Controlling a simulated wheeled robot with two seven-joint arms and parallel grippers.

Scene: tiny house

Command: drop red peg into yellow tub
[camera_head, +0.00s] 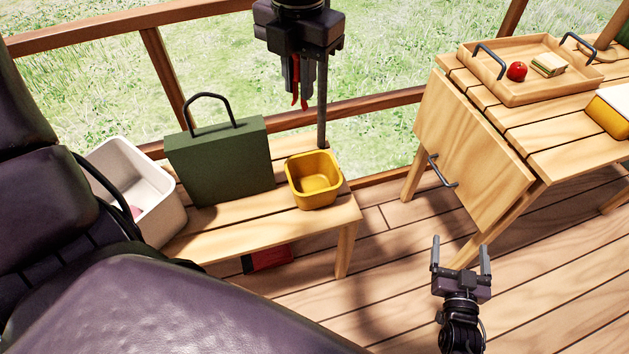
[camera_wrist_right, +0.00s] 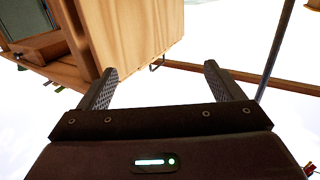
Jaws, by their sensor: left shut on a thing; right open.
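The yellow tub (camera_head: 314,186) stands upright at the right end of a slatted wooden bench, and its visible inside looks empty. My left gripper (camera_head: 300,98) is shut on the red peg (camera_head: 295,97) and points down, above and behind the tub in the head view. Only narrow red parts of the peg show between and below the dark fingers. My right gripper (camera_head: 460,252) is open and empty above the floor, right of the bench. Its spread fingers also show in the right wrist view (camera_wrist_right: 163,82).
A green box-shaped bag (camera_head: 222,165) and a white bin (camera_head: 163,203) stand left of the tub on the bench (camera_head: 235,232). A red object (camera_head: 268,259) lies below. At right, a wooden table (camera_head: 545,140) with a hanging leaf (camera_head: 465,150) bears a tray (camera_head: 515,92).

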